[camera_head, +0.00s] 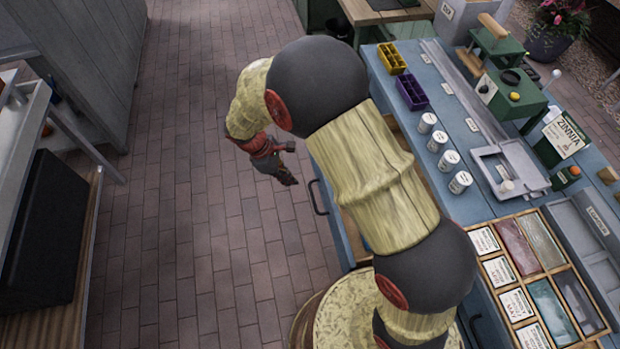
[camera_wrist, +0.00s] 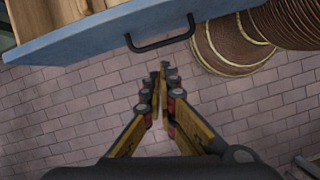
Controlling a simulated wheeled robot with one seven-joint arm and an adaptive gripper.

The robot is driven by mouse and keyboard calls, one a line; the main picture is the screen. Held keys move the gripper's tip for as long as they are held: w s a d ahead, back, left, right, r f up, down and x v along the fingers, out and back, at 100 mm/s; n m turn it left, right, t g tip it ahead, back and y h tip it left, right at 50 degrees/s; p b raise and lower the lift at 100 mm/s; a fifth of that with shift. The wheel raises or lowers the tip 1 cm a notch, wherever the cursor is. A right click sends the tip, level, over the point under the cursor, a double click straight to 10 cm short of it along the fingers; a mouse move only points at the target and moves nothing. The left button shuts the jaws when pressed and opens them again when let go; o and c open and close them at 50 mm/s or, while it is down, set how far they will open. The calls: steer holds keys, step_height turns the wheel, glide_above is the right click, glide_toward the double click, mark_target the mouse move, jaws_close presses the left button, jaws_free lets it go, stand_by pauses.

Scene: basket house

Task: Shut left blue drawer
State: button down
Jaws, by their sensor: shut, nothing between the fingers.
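The blue drawer (camera_head: 335,222) stands pulled out from the left side of the blue workbench. Part of its wooden inside shows, and my arm hides much of it in the head view. Its dark bar handle (camera_head: 318,197) is on the front face. In the wrist view the blue drawer front (camera_wrist: 85,37) crosses the top, with the handle (camera_wrist: 160,42) near the middle. My gripper (camera_head: 288,177) is outside the drawer front, to its left in the head view. In the wrist view my gripper (camera_wrist: 160,72) is shut and empty, its fingertips just below the handle in the picture, without clear contact.
The blue workbench (camera_head: 455,120) carries several white cans, a purple tray (camera_head: 411,92), a yellow tray (camera_head: 391,58) and a wooden seed box (camera_head: 520,262). Another dark handle (camera_head: 474,328) shows lower on its front. Brick floor (camera_head: 200,200) to the left is clear.

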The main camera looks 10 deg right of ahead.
mark_target(311, 183)
steer(key=w+d+f+n+b, duration=0.1)
steer(key=d+f, duration=0.1)
steer(key=w+d+f+n+b, duration=0.1)
steer(key=d+f+b, duration=0.1)
steer(key=f, duration=0.1)
steer(key=w+d+f+n+b, duration=0.1)
steer(key=d+f+b, duration=0.1)
steer(key=f, duration=0.1)
steer(key=shift+w+d+t, duration=0.1)
steer(key=shift+d+t, duration=0.15)
steer(key=shift+t, duration=0.15)
steer(key=shift+d+r, duration=0.1)
steer(key=shift+d, duration=0.4)
steer(key=d+p, duration=0.8)
steer(key=d, duration=2.2)
steer(key=shift+d, duration=0.4)
